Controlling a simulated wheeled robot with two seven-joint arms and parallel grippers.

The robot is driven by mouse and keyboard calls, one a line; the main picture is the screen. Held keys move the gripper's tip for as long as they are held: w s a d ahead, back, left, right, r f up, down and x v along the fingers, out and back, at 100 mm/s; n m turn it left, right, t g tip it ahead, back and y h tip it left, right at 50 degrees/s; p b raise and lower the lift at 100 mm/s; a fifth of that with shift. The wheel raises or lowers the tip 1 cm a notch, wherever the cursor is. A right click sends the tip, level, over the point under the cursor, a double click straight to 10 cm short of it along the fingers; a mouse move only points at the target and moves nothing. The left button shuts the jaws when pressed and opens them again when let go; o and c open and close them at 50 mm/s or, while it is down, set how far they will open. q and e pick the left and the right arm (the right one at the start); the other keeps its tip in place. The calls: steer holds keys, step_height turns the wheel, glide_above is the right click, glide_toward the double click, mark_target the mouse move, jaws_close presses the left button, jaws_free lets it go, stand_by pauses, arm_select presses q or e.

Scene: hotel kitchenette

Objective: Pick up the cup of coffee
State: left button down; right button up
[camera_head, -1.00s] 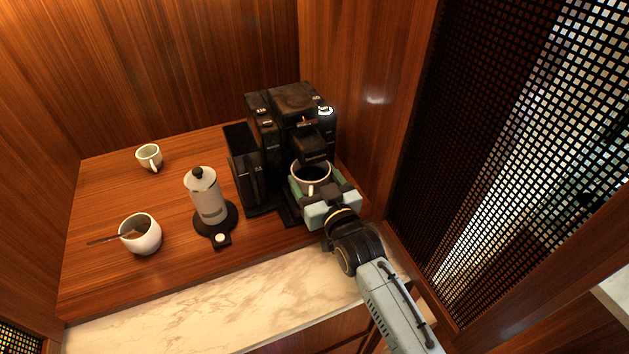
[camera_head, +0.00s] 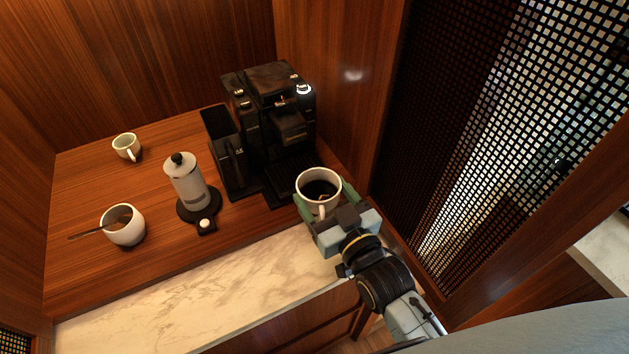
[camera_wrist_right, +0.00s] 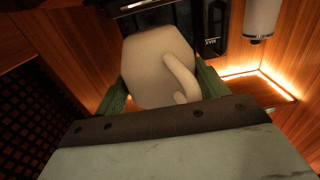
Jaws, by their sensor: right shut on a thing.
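A white cup of dark coffee (camera_head: 318,191) is held upright in my right gripper (camera_head: 322,203). The green fingers are shut on either side of the cup, and its handle faces my wrist. The cup is in front of the coffee machine, clear of its drip tray. In the right wrist view the pale cup (camera_wrist_right: 160,70) fills the space between the green fingers, handle to the right. I cannot tell its exact height above the counter. My left gripper is not in view.
The black coffee machine (camera_head: 268,95) stands behind the cup, by the right wooden wall. A grey-white pot (camera_head: 187,185), a small cup (camera_head: 126,147) and a bowl-like cup with a spoon (camera_head: 124,228) stand to the left. A marble strip (camera_head: 200,290) runs along the front.

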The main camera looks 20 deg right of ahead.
mark_target(328, 203)
steer(key=shift+v, duration=3.1)
